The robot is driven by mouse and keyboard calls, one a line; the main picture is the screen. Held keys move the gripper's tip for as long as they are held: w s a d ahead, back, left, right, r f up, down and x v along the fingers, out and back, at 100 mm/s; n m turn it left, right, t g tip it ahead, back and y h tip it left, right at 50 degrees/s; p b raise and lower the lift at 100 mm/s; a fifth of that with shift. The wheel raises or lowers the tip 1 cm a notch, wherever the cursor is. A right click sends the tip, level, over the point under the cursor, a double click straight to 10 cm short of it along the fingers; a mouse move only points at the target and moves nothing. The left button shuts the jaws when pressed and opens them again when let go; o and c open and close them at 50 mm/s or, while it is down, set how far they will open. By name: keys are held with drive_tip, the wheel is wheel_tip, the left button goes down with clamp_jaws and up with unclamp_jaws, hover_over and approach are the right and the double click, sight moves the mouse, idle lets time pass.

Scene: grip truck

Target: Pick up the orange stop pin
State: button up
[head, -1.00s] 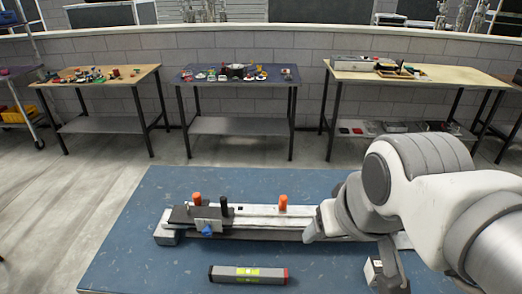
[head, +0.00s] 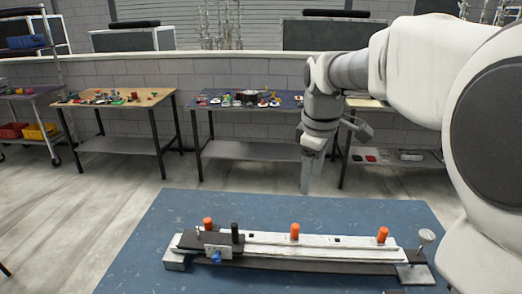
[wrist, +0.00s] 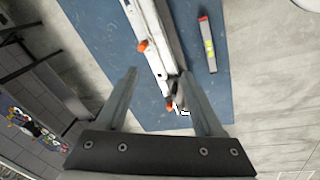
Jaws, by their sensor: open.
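Three orange pins stand upright on a long pale rail (head: 330,248): a left pin (head: 208,223) by the black carriage, a middle pin (head: 294,232) and a right pin (head: 382,234). I cannot tell which is the stop pin. My gripper (head: 305,190) points down, raised near the far edge of the blue table, apart from the pins. In the wrist view my gripper (wrist: 160,73) is open and empty, its fingers spread. That view shows one orange pin (wrist: 143,46) on the rail and another orange pin (wrist: 170,106) lower between the fingers.
The blue table (head: 180,210) carries the rail, with a black carriage (head: 208,239) at its left and a metal knob (head: 426,236) at its right. A level (wrist: 208,45) lies beside the rail. Work tables (head: 125,97) with small parts stand behind.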

drive_tip(key=w+f+n+g, duration=0.1)
drive_tip(key=w+f+n, duration=0.25)
drive_tip(key=w, duration=0.35)
drive_tip(key=n+g, duration=0.1)
drive_tip(key=n, duration=0.3)
approach(296, 225)
drive_tip(key=f, duration=0.2)
drive_tip(key=f+b, duration=0.1)
drive_tip(key=f, duration=0.2)
drive_tip(key=shift+w+a+f, duration=0.1)
drive_tip(key=shift+w+a, duration=0.1)
drive_tip(key=shift+s+d+f+b, duration=0.1)
drive_tip(key=shift+f+b, duration=0.05)
drive_tip(key=shift+f, duration=1.2)
drive_tip(key=shift+d+f+b, duration=0.1)
drive_tip(key=shift+f+b, duration=0.05)
drive_tip(key=shift+f, duration=1.2)
clamp_jaws()
